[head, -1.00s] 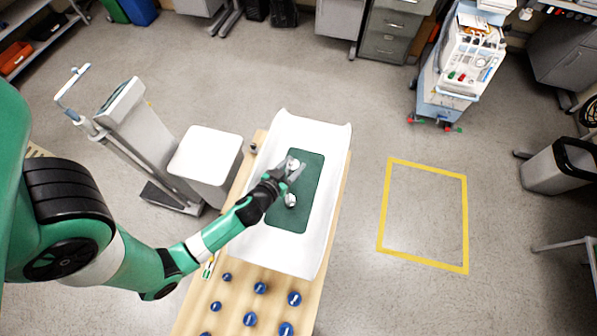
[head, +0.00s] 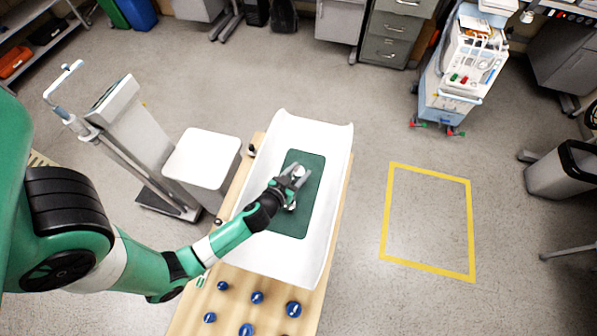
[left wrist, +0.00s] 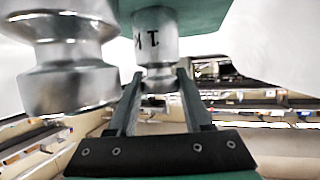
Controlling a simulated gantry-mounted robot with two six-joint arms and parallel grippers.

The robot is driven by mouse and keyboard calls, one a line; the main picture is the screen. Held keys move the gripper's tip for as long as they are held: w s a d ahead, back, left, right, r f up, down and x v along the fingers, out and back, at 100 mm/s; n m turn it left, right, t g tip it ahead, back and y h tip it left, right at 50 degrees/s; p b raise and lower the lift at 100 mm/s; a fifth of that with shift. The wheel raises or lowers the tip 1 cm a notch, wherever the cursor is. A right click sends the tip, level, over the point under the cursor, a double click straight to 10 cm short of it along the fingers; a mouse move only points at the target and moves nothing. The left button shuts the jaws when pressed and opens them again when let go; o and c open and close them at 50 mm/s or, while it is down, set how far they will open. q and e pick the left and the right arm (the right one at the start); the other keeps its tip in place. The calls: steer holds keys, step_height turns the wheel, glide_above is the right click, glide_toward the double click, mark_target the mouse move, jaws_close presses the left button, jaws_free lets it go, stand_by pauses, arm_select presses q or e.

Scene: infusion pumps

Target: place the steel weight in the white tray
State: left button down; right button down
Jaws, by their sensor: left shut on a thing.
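A steel weight (head: 299,171) is between the fingertips of my left gripper (head: 293,179), over the green mat in the white tray (head: 335,145). The left wrist view shows this marked steel weight (left wrist: 157,45) pinched at its narrow neck by both fingers (left wrist: 157,95). Its base meets the green surface at the picture's top; whether it rests there or hangs just above, I cannot tell. A second steel weight (head: 291,206) stands on the mat beside my gripper; it also shows large in the left wrist view (left wrist: 65,70). My right gripper is out of view.
The tray lies on a wooden table (head: 340,220). Several blue round pieces (head: 293,309) are at its near end. The floor to the right, with a yellow outline (head: 428,167), is clear.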

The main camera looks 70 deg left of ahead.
arm_select(q)
steer(key=shift+c, duration=1.6)
jaws_free()
steer(key=shift+r, duration=0.2)
steer(key=v, duration=1.2)
steer(key=shift+b, duration=0.4)
steer(key=shift+f, duration=0.1)
